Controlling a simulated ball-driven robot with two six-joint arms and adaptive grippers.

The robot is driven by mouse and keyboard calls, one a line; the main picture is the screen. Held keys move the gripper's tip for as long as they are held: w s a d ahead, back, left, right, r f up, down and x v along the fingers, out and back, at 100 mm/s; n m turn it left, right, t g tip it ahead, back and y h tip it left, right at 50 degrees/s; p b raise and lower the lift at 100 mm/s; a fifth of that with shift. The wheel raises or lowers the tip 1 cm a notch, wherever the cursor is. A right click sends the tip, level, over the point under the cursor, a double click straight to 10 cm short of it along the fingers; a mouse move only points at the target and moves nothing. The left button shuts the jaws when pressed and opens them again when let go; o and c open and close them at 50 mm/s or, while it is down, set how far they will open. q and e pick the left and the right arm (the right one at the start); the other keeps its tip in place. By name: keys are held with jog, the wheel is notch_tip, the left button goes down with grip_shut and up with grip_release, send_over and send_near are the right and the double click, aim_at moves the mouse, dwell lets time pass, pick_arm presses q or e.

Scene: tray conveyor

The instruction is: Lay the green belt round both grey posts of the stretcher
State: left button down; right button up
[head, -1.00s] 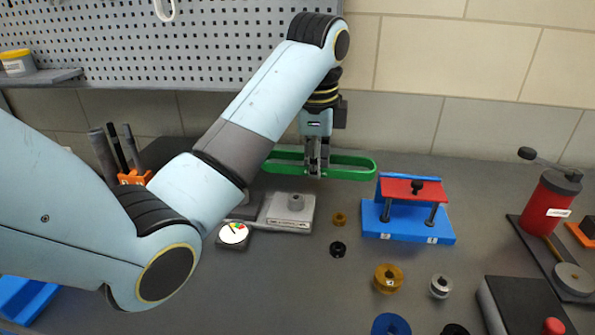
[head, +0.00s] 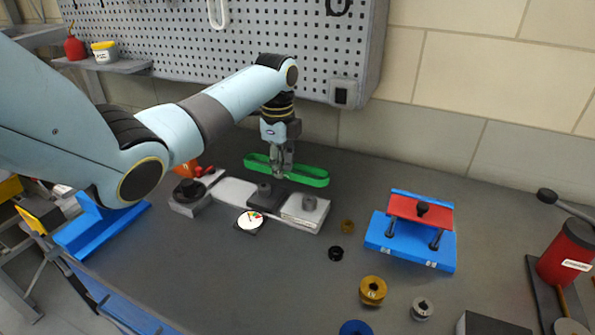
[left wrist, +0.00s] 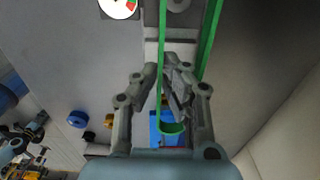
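The green belt (head: 310,179) is a long loop held level above the back of the stretcher, apart from the posts as far as I can tell. In the left wrist view, the belt (left wrist: 172,128) runs between the fingers (left wrist: 166,88), with a post at the top edge. My right gripper is out of view.
A round dial (head: 251,220) sits before the stretcher. A blue stand with a red top plate (head: 422,209) stands to the right. Several rollers, including a brass one (head: 373,290), lie in front. The pegboard (head: 300,50) rises behind.

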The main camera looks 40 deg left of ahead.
pick_arm(q)
jog(key=shift+a, duration=0.1)
jog(key=shift+w+r, duration=0.1)
jog(key=shift+r+p, duration=0.1)
jog(key=shift+p, duration=0.4)
notch_tip(320, 180, down, 4)
jog(key=shift+b, duration=1.25)
jog(key=shift+f+b, duration=0.55)
jog(key=shift+f, duration=0.5)
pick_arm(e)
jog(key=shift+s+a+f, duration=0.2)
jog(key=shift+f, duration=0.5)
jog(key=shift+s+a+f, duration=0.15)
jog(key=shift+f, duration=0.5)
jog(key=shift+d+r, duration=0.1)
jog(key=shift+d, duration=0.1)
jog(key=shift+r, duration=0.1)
